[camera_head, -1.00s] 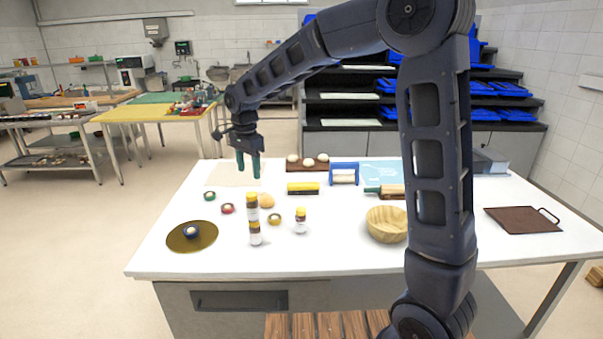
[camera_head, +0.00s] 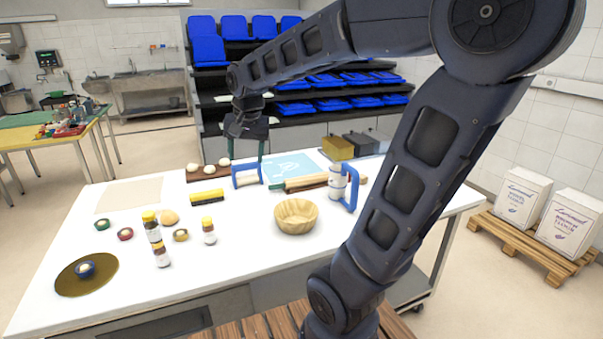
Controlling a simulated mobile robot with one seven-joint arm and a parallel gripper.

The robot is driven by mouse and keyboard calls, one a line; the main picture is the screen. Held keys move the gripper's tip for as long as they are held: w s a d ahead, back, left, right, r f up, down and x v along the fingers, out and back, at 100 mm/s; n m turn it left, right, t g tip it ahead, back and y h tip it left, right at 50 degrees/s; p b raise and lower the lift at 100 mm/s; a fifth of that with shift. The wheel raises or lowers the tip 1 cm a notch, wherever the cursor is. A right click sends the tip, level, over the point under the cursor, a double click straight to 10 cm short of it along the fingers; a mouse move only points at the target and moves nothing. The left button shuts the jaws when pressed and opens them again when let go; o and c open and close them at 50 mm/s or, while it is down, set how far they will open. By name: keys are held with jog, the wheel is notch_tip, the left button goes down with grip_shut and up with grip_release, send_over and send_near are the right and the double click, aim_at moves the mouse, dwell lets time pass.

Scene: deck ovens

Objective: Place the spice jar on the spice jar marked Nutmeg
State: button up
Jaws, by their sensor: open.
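A spice jar (camera_head: 152,230) with a yellow lid stands at the left middle of the white table. The labels are too small to read, so I cannot tell which one is Nutmeg. My gripper (camera_head: 250,140) is open, with nothing seen in it. It hangs above the table's far side, near a blue frame, well behind and to the right of the jars.
A wooden bowl (camera_head: 296,217) stands right of the jars. Small bowls (camera_head: 125,234) and a gold disc (camera_head: 76,279) are left. The table's front middle is clear.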

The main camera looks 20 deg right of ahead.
jog(key=s+d+f+n+t, duration=0.1)
jog(key=s+d+f+n, duration=0.2)
jog(key=s+d, duration=0.8)
jog(key=shift+s+d+n+t+h, duration=0.25)
jog(key=shift+n+t+h, duration=0.05)
jog(key=shift+t, duration=0.1)
